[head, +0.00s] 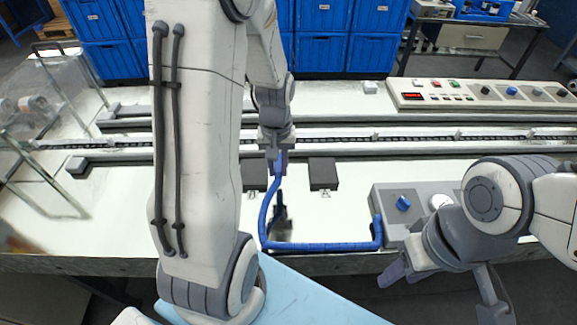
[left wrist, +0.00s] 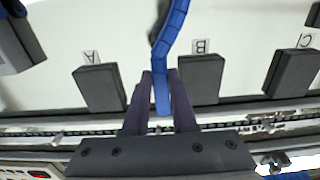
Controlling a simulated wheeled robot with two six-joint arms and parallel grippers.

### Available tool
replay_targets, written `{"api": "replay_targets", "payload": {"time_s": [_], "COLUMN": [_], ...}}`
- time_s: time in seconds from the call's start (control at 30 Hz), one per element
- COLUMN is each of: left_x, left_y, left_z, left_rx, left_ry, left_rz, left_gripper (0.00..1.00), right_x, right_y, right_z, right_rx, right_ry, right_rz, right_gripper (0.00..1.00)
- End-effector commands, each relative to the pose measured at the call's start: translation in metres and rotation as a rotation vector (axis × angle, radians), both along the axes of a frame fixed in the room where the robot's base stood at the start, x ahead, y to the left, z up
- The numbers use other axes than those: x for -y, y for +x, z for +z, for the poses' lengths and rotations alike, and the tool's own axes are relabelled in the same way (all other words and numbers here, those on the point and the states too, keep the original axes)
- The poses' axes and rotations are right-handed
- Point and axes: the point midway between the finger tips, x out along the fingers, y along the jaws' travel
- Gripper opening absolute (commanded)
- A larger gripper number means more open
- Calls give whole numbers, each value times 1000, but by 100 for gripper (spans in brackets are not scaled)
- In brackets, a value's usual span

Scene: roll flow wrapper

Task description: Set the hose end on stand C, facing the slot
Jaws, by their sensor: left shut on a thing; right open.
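My left gripper (head: 278,160) is shut on the blue hose (head: 264,215) near its end; the left wrist view shows the hose end (left wrist: 162,92) between the dark fingers (left wrist: 161,100). It is over the gap between stand A (left wrist: 99,88) and stand B (left wrist: 201,78), nearer B. Stand C (left wrist: 291,72) is at the right of the left wrist view, apart from the gripper; my left arm hides that area in the head view. The head view shows stand A (head: 322,173) and part of stand B (head: 254,176). My right gripper (head: 402,268) is open and empty, at the table's front edge.
A conveyor rail (head: 400,138) runs behind the stands. A control panel (head: 480,95) stands at back right.

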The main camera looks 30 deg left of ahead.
Motion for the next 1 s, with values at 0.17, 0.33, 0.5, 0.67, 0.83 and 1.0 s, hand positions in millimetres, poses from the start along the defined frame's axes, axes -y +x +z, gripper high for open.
{"api": "replay_targets", "payload": {"time_s": [0.17,0.33,0.5,0.67,0.83,1.0], "left_x": [-17,-33,-48,-63,-78,-94], "left_y": [-8,-15,-23,-29,-36,-44], "left_z": [1,1,0,0,1,1], "left_rx": [0,0,-1,-1,0,0], "left_ry": [0,0,-1,-1,0,0], "left_rz": [4,5,5,4,4,5], "left_gripper": [0,0,0,0,0,0], "right_x": [0,0,0,0,0,0], "right_y": [0,0,0,0,0,0], "right_z": [2,4,6,8,10,13], "right_rx": [0,0,0,0,0,0], "right_ry": [0,0,0,0,0,0], "right_rz": [0,0,0,0,0,0], "right_gripper": [46,46,46,46,46,46]}}
